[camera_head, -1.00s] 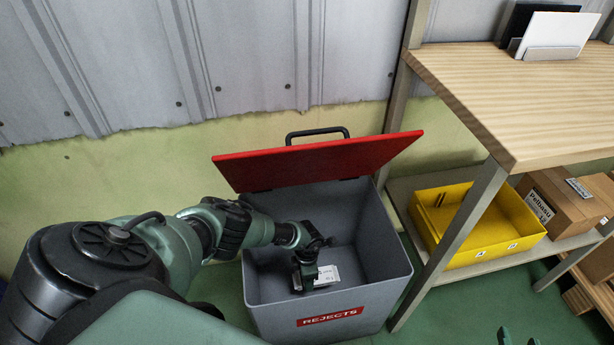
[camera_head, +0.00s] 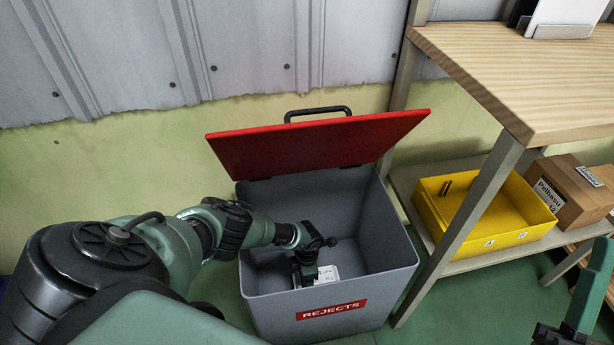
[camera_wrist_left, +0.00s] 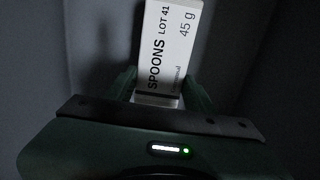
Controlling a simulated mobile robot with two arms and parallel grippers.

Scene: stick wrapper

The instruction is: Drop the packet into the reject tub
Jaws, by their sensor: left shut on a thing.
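The reject tub (camera_head: 395,268) is a grey box with a red REJECTS label (camera_head: 331,309) on its front. Its red lid (camera_head: 315,146) stands open, tilted up at the back. My left gripper (camera_head: 309,277) reaches down inside the tub opening, shut on a white packet (camera_head: 327,274). In the left wrist view the packet (camera_wrist_left: 167,48) reads "SPOONS LOT 41 45 g" and sits between the two green fingers (camera_wrist_left: 160,92). Dark grey tub walls surround it there. Part of my right arm's end (camera_head: 578,318) shows at the lower right edge; its jaws are not clear.
A wooden-topped bench (camera_head: 520,75) stands at the right. Its lower shelf holds a yellow bin (camera_head: 485,243) and a cardboard box (camera_head: 572,190). A corrugated wall (camera_head: 230,50) is behind the tub. Green floor (camera_head: 450,310) lies clear between the tub and my right arm.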

